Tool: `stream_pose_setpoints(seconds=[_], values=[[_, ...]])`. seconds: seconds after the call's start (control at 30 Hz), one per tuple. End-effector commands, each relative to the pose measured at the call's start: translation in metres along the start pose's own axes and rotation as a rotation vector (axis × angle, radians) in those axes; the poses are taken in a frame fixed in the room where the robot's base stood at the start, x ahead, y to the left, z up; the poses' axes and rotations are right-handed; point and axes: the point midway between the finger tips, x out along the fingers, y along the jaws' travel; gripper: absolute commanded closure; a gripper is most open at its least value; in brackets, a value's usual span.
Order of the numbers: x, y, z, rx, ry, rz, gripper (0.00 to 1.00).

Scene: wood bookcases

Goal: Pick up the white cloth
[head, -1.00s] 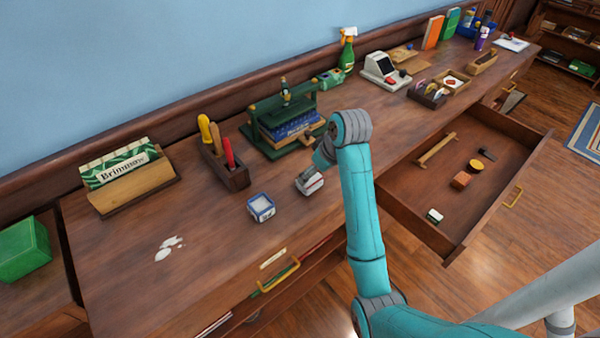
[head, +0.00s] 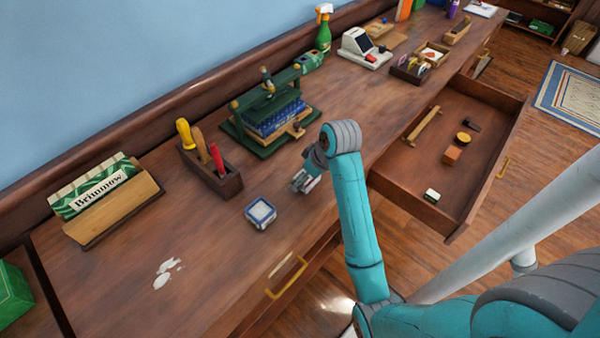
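I cannot make out a white cloth for certain. Flat, irregular white patches (head: 168,272) lie on the wooden counter (head: 210,245) at the lower left; they look more like a spill than folded fabric. My gripper (head: 303,183) is over the counter's front part, right of a small blue and white square container (head: 261,213) and apart from it. It is small and partly covered by its own wrist, so I cannot tell whether its fingers are open or shut, or whether it holds anything.
A tool holder (head: 214,175), a green press (head: 268,118) with blue books and a Brimnow box (head: 95,188) stand along the back. An open drawer (head: 465,150) with small items juts out at right. A spray bottle (head: 323,30) stands farther back.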

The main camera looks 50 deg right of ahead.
Motion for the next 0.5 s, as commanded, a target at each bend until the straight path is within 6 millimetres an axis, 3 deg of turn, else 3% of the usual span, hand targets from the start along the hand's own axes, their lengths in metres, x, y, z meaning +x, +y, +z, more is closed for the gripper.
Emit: stream_pose_setpoints(seconds=[0.2,0.4,0.43,0.5], values=[[0.0002,0.0,0.0003,0.0,0.0,0.0,0.03],[0.0002,0.0,0.0002,0.0,0.0,0.0,0.53],[0.0002,0.0,0.0003,0.0,-0.001,0.0,0.58],[0.0003,0.0,0.0002,0.0,-0.001,0.0,0.58]])
